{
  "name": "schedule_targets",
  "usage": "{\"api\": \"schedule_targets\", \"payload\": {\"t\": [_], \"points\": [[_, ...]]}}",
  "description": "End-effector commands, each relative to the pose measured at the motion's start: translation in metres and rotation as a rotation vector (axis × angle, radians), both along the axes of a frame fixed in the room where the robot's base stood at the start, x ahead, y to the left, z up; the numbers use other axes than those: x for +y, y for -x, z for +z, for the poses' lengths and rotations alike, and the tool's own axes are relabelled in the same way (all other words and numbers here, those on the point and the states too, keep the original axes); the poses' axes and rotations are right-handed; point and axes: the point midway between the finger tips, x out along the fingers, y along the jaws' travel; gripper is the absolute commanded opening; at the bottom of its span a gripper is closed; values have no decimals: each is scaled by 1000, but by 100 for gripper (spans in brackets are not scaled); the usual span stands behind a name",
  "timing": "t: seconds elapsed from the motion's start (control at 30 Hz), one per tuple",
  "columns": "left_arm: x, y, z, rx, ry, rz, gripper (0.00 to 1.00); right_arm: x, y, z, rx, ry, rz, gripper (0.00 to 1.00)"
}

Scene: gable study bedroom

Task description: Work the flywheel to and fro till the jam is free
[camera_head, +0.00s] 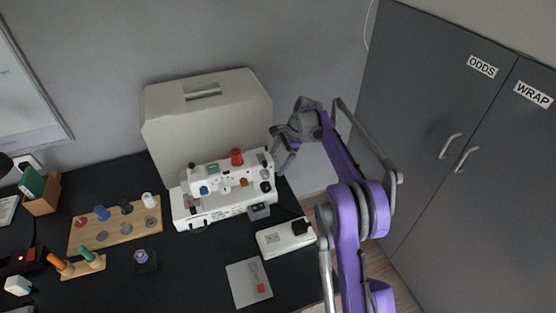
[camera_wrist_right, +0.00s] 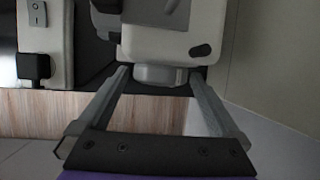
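A white sewing machine (camera_head: 225,187) stands on the black desk in front of its beige case. In the right wrist view, the machine's right end (camera_wrist_right: 168,42) fills the top middle. The pale round flywheel (camera_wrist_right: 160,76) sticks out below it there; in the head view my gripper hides it. My right gripper (camera_head: 285,157) is at the machine's right end. In its wrist view, the fingers (camera_wrist_right: 160,85) stand wide apart, their tips near either side of the flywheel. I cannot tell whether they touch it. My left gripper is not in view.
A white foot pedal box (camera_head: 277,240) and a grey sheet (camera_head: 240,287) lie in front of the machine. The beige case (camera_head: 205,110) stands behind it. A wooden spool board (camera_head: 115,233) is at left. Grey cupboards (camera_head: 440,110) stand at right, with floor between.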

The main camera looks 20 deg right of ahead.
Motion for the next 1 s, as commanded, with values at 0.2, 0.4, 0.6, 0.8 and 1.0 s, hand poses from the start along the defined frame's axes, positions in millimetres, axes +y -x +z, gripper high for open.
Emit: {"api": "schedule_targets", "payload": {"t": [0.2, 0.4, 0.6, 0.8, 1.0], "points": [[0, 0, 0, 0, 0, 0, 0, 0, 0, 0, 0, 0, 0, 59], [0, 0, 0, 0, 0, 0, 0, 0, 0, 0, 0, 0, 0, 23], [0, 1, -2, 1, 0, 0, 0, 0, 1, 0, -14, 2, 0, 23], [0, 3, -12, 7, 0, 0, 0, 0, 3, -2, -84, 5, 0, 23], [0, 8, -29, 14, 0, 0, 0, 0, 5, -3, -227, 14, -2, 23]]}}
